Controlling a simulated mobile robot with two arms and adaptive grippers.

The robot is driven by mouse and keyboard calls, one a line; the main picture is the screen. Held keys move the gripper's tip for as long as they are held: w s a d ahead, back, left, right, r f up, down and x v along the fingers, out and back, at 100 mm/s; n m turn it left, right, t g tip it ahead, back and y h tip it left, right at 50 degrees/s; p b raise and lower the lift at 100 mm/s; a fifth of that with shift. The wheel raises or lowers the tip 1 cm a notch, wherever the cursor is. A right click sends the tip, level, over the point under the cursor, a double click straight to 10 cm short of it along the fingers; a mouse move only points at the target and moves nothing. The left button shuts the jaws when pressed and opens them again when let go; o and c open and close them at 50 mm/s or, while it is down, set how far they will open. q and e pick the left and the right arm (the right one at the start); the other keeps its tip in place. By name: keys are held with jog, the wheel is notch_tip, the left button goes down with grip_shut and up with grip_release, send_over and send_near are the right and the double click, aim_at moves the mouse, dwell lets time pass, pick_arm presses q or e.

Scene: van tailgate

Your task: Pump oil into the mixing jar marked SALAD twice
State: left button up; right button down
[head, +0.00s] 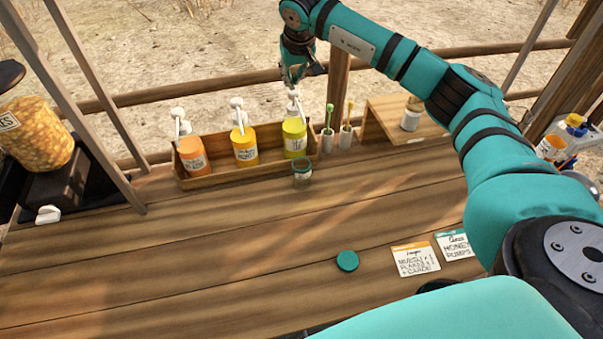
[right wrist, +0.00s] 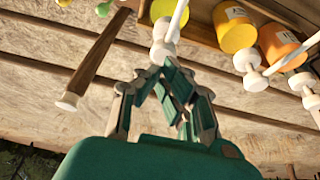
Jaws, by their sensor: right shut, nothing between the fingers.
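Three pump bottles stand in a wooden rack: orange (head: 191,156), yellow (head: 244,147) and yellow-green (head: 294,138). Their labels are too small to read surely; the yellow-green one looks like the oil. A small glass jar (head: 302,172) with a pale label stands open in front of the yellow-green bottle; its marking is unreadable. My right gripper (head: 297,78) is shut and empty, just above the white pump head (head: 294,104) of the yellow-green bottle. In the right wrist view its closed fingers (right wrist: 172,82) are close to that white pump (right wrist: 163,45); contact is unclear. My left gripper is out of view.
A green lid (head: 347,261) and two written cards (head: 415,259) lie on the counter. Two small holders with dippers (head: 328,138) stand right of the rack, beside a wooden stand (head: 385,118). A large jar (head: 36,135) stands at left. The front counter is mostly clear.

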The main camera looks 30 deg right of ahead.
aim_at(294, 92)
jog(key=shift+s+f+b, duration=0.1)
jog(key=shift+f+b, duration=0.85)
jog(key=shift+f, duration=0.8)
jog(key=shift+d+r+p, duration=0.1)
jog(key=shift+r+p, duration=1.05)
jog(key=shift+r, duration=0.45)
jog(key=shift+f, duration=0.1)
